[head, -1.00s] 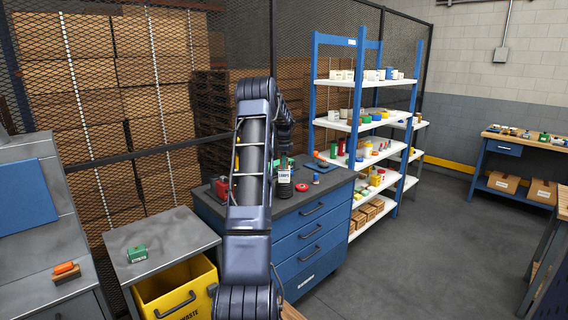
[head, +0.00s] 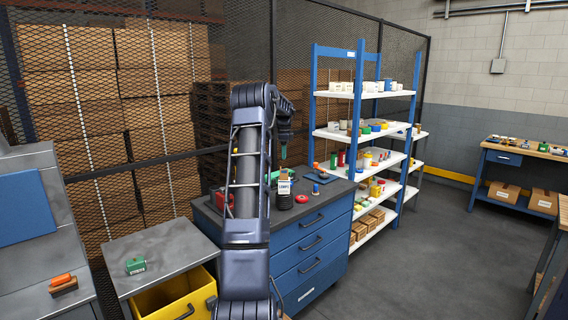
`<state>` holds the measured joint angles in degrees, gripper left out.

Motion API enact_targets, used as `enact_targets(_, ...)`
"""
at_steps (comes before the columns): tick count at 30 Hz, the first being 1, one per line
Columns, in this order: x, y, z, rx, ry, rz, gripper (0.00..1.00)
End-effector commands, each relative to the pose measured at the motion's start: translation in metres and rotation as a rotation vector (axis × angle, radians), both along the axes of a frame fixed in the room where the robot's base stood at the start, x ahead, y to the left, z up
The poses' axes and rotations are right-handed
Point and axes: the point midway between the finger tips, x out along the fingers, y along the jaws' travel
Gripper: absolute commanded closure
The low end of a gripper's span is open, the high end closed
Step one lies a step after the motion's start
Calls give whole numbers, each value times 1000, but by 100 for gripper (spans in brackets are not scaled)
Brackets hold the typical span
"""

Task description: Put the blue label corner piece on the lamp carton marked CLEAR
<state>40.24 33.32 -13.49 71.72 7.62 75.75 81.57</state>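My arm reaches over the blue cabinet. My gripper (head: 283,146) is at its far end, above the worktop and small in view; its fingers are not clear. A small carton with a white, dark-lettered label (head: 284,187) stands on the worktop, partly hidden by my arm. Its lettering is too small to read surely. A small blue piece (head: 316,188) lies on the worktop to its right. I cannot tell whether it is the label corner piece.
The worktop (head: 335,190) also carries a red round item (head: 302,198) and an orange-topped tool (head: 318,168). A shelf rack (head: 361,95) with several small goods stands close on the right. A yellow waste bin (head: 178,300) stands at lower left. The floor at right is clear.

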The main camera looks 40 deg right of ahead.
Motion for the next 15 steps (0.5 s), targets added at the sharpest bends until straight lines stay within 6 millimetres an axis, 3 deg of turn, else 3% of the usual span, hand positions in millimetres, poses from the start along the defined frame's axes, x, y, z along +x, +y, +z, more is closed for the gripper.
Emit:
enact_targets(10,0,2,16,1,-1,5,73)
enact_targets(15,5,34,34,-6,-18,92,73)
